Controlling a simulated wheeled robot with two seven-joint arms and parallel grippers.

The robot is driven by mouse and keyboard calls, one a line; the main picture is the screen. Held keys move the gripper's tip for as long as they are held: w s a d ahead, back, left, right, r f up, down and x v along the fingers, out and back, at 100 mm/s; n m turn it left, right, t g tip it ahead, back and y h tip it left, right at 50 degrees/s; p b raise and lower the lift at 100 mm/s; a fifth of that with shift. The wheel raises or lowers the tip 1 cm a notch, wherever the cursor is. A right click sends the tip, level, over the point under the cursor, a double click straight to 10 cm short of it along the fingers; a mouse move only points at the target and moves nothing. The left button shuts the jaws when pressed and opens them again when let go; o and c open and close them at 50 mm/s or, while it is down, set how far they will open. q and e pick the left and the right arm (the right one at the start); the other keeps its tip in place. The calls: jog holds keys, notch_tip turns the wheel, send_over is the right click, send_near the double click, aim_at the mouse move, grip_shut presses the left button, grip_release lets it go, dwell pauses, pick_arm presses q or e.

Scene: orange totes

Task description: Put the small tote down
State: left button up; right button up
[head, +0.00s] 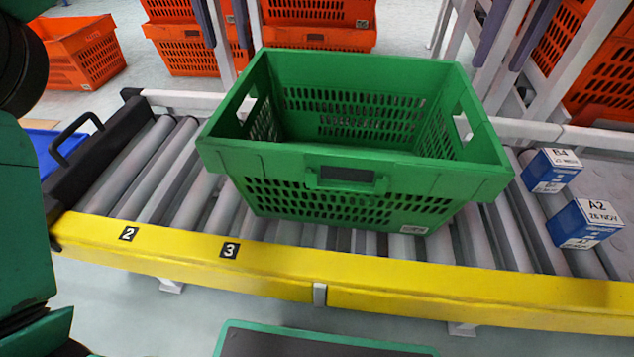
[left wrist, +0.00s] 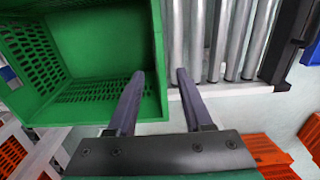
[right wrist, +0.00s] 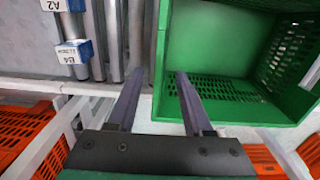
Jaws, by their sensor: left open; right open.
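The small tote (head: 345,172) is green, empty and upright, and it appears to rest on the conveyor's grey rollers. My left gripper (head: 231,46) is open near the tote's far left corner, fingers pointing down. In the left wrist view its fingers (left wrist: 153,75) lie either side of the tote's side wall (left wrist: 157,50). My right gripper (head: 496,68) is open near the far right corner. In the right wrist view its fingers (right wrist: 160,75) also appear either side of the tote's wall (right wrist: 163,50). Neither gripper visibly touches the tote; the height gap is hard to judge.
Two blue-and-white boxes, B4 (head: 552,170) and A2 (head: 585,223), stand on the rollers to the right. A yellow rail (head: 280,268) runs along the near side. Bare rollers (head: 150,165) lie to the left, ending at a black end bracket (head: 85,160). Orange totes (head: 85,52) stand behind.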

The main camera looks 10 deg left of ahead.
aim_at(237, 85)
pick_arm(q)
notch_tip(237, 85, down, 9)
jog(key=b, duration=0.7)
pick_arm(e)
notch_tip(237, 85, down, 9)
pick_arm(q)
jog(key=shift+r, duration=0.1)
pick_arm(e)
jog(key=shift+r, duration=0.15)
